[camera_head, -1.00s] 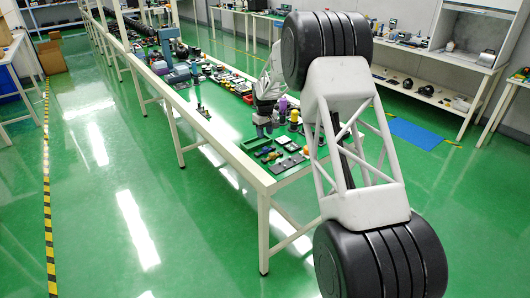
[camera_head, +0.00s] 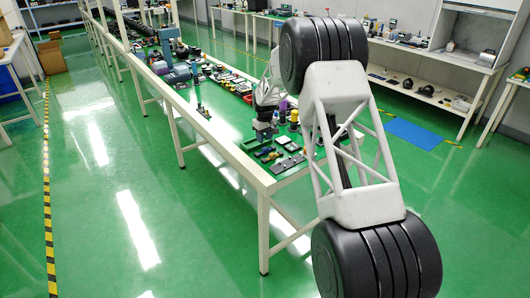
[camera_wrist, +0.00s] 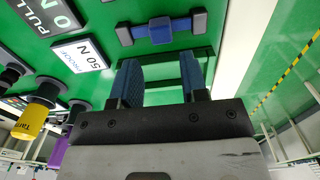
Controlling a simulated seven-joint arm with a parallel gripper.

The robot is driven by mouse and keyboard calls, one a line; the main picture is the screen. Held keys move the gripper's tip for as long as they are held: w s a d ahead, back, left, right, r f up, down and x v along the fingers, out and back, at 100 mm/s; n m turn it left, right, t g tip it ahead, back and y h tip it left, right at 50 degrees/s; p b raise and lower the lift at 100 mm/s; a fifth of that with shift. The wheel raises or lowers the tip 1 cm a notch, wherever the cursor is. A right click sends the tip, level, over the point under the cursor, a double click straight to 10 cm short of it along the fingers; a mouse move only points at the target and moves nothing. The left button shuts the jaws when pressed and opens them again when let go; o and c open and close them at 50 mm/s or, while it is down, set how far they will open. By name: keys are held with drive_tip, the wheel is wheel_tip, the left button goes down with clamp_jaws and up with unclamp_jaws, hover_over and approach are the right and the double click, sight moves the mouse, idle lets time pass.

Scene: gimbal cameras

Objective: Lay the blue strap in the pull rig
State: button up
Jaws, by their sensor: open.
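A blue strap (camera_wrist: 160,30) with dark end pieces lies crosswise at the top of the wrist view, beyond my fingertips and apart from them. In the head view my gripper (camera_head: 264,129) is small, low over the near end of the long table, beside a green tray. A display reading "PULL 0 N" (camera_wrist: 50,14) and a plate reading "50 N PROOF" (camera_wrist: 80,55) are at the left of the wrist view. I cannot clearly make out the rig's seat.
A yellow knob (camera_wrist: 32,118) and other dark and purple parts stand left of my gripper in the wrist view. Small parts (camera_head: 285,163) lie at the near end of the table (camera_head: 262,178). More equipment crowds the table farther back.

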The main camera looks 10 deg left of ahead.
sight(265, 150)
drive_tip(key=shift+f, duration=0.1)
drive_tip(key=shift+a+f, duration=0.15)
drive_tip(key=shift+f, duration=2.35)
drive_tip(key=shift+c, duration=0.3)
drive_tip(key=c, duration=0.6)
drive_tip(key=shift+r, duration=0.15)
drive_tip(key=shift+c, duration=0.2)
